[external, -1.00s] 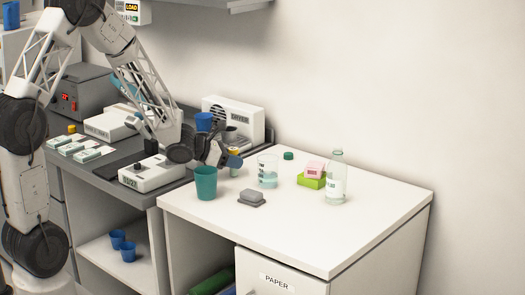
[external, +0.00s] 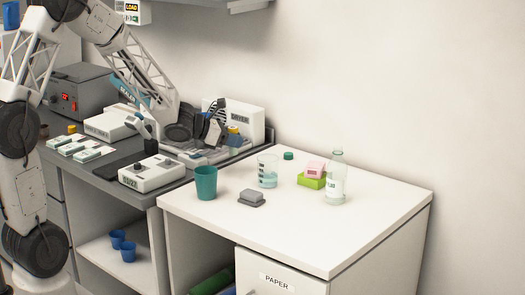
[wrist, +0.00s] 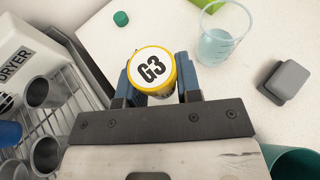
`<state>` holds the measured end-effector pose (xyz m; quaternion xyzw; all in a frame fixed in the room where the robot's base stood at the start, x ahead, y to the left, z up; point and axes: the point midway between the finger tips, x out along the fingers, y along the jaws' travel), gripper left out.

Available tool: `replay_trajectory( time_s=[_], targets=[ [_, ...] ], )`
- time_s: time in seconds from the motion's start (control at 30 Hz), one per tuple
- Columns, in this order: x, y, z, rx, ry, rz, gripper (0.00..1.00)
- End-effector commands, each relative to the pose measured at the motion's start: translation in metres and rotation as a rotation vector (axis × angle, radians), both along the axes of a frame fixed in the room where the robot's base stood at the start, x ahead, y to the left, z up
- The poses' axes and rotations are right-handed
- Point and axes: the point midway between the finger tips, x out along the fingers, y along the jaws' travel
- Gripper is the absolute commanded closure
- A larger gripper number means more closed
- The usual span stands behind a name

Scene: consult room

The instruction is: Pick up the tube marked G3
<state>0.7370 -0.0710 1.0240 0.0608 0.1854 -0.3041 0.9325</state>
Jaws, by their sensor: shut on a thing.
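The tube marked G3 (wrist: 150,70) shows its white cap top with a yellow rim in the wrist view. My gripper (wrist: 156,84) is shut on it, with a blue finger on each side of the cap. In the external view my gripper (external: 233,138) is small, near the dryer, and a bit of yellow shows at its fingers. The tube's body is mostly hidden below its cap in the wrist view. It appears held above the surface.
A rack with grey cups (wrist: 44,90) and the dryer (wrist: 22,58) lie left of my gripper. A beaker (wrist: 222,38), a grey block (wrist: 288,80) and a teal cup (external: 205,183) stand on the white table. A bottle (external: 337,178) stands farther right. The table's front right is clear.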

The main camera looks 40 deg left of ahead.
Motion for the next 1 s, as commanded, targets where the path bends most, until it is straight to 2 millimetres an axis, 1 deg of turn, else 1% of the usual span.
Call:
replay_trajectory(
  time_s=[0.03,0.1,0.3,1.0],
  targets=[
    [0.0,0.0,0.008,0.0,-0.002,0.001,0.91],
    [0.0,0.0,0.016,0.001,-0.003,0.0,0.91],
    [0.0,0.0,0.03,-0.001,0.0,0.0,0.91],
    [0.0,0.0,0.032,-0.001,0.001,0.0,0.91]
  ],
)
